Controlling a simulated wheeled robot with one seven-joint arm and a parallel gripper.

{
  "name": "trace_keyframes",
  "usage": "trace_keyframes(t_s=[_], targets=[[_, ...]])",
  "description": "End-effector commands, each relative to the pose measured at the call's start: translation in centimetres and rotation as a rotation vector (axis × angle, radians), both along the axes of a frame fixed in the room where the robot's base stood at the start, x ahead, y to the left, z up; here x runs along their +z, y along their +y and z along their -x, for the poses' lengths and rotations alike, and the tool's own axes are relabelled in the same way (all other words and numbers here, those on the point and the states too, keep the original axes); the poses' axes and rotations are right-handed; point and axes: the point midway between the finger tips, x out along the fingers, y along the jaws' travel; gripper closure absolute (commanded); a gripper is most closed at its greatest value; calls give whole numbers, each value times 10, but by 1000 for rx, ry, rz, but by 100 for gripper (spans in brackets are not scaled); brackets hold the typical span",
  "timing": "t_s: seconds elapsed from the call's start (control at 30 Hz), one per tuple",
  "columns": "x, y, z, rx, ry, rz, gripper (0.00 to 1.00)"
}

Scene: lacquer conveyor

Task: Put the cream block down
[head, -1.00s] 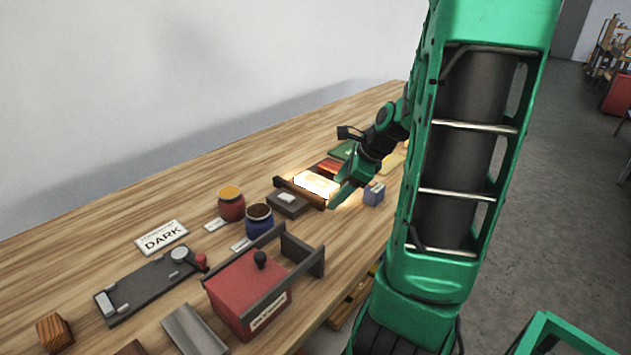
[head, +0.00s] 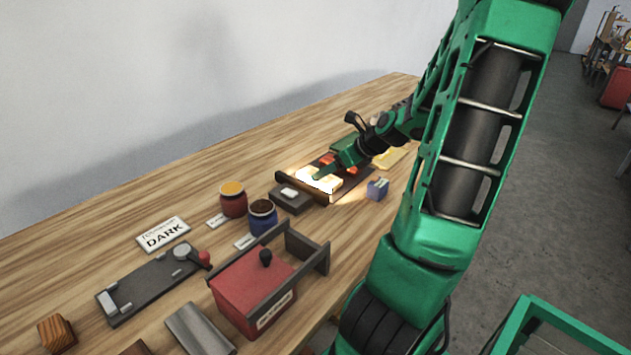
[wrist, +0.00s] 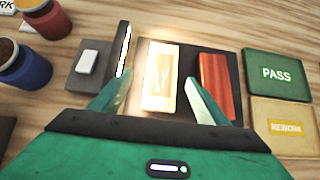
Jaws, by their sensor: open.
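The cream block (wrist: 160,85) lies on a dark board (wrist: 143,50), brightly lit, with a faint mark on its top. It shows washed out by the light in the head view (head: 318,181). My gripper (wrist: 157,78) is open, with one finger on each side of the block in the wrist view and a visible gap to it. The right finger is between the cream block and a red-orange block (wrist: 215,85) on the same board. I cannot tell the exact height of the fingers above the board.
An upright lamp bar (wrist: 123,48) stands at the board's left edge, with a grey switch box (wrist: 88,62) beyond it. A green PASS tray (wrist: 277,74) and a yellow REWORK tray (wrist: 283,124) lie right. A small blue block (head: 377,189) stands in front of the board.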

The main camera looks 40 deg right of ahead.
Motion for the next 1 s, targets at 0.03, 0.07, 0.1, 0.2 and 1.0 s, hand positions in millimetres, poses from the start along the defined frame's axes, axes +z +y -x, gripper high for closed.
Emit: trace_keyframes(t_s=[0.03, 0.07, 0.1, 0.2, 1.0], targets=[[-1, 0, -1, 1, -1, -1, 31], [-3, 0, -2, 0, -1, -2, 31], [-5, 0, -4, 1, -1, -2, 31], [-12, 0, -12, 2, -2, -4, 31], [-37, 1, -37, 1, 0, 1, 70]])
